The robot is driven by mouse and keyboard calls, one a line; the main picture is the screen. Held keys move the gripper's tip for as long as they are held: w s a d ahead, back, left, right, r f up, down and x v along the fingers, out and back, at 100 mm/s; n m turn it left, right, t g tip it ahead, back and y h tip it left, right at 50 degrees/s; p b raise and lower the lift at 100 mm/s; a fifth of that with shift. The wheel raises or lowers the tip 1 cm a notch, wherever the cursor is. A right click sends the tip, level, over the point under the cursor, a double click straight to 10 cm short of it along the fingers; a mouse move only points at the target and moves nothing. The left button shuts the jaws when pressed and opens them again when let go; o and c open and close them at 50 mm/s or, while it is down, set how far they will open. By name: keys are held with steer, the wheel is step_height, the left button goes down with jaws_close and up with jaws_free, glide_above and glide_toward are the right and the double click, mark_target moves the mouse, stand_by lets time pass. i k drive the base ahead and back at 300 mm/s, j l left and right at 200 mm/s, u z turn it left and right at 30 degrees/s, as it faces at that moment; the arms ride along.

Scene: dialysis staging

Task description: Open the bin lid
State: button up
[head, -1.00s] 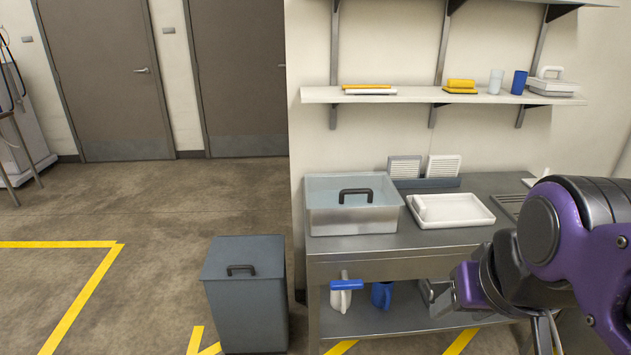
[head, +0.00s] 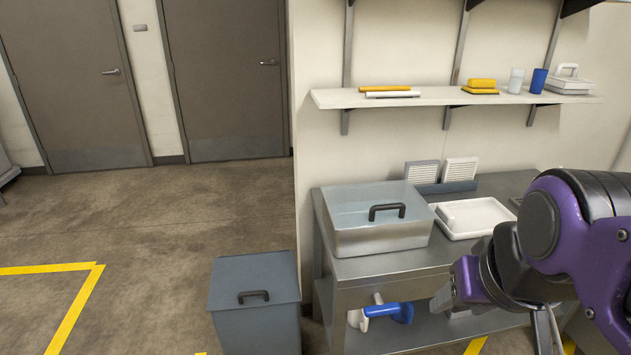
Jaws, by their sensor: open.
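The grey bin (head: 255,318) stands on the floor left of the steel bench, its lower part cut off by the bottom edge of the head view. Its flat grey lid (head: 252,276) is shut, lying level on top. A dark handle (head: 253,296) stands up near the lid's front edge. My gripper (head: 455,292) is at the right, in front of the bench, well to the right of the bin and apart from it. It is open, though its fingers are only partly visible.
The steel bench (head: 350,268) carries a lidded metal box (head: 375,240) and a white tray (head: 478,218). A blue-and-white item (head: 388,311) is on its lower shelf. A wall shelf (head: 430,97) hangs above. Floor left of the bin is clear, with yellow lines.

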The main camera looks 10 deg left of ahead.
mark_target(238, 282)
steer(key=i+j, duration=0.15)
steer(key=j, duration=0.25)
steer(key=i+j, duration=0.15)
steer(key=j, duration=0.25)
steer(key=i+j, duration=0.1)
steer(key=j, duration=0.35)
steer(key=i+j+z, duration=0.1)
steer(key=j, duration=0.3)
steer(key=i, duration=0.05)
